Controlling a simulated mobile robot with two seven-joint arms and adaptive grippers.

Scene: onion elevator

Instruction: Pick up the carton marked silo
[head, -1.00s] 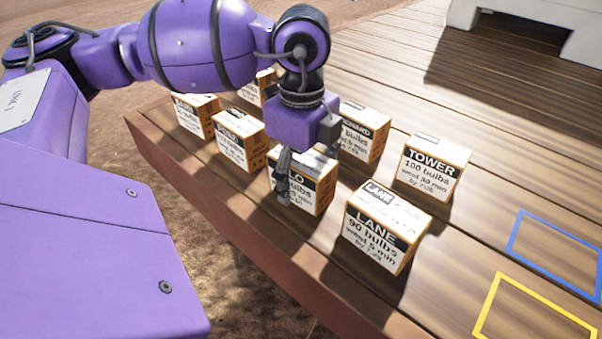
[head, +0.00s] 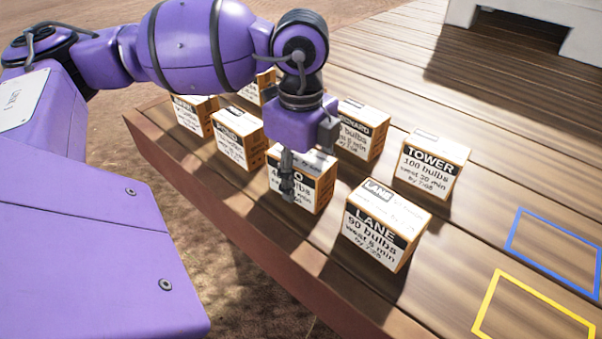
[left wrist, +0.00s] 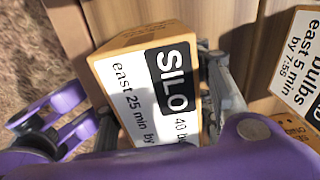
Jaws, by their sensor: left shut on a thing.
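The carton marked silo (head: 316,183) stands on the wooden deck in the middle of the head view, its label partly hidden by my gripper. It also shows in the left wrist view (left wrist: 150,95), where "SILO" and "east 25 min" can be read. My left gripper (head: 288,178) is above and around it, with one finger against its front face. In the left wrist view the left gripper's fingers lie on both sides of the carton, shut on it. The carton seems to rest on the boards still. My right gripper is not in view.
The carton marked lane (head: 372,240) stands close to the right, and the carton marked tower (head: 430,168) behind it. Several other cartons (head: 238,140) stand at left and behind. A blue outline (head: 520,225) and a yellow outline (head: 487,303) mark empty deck at right.

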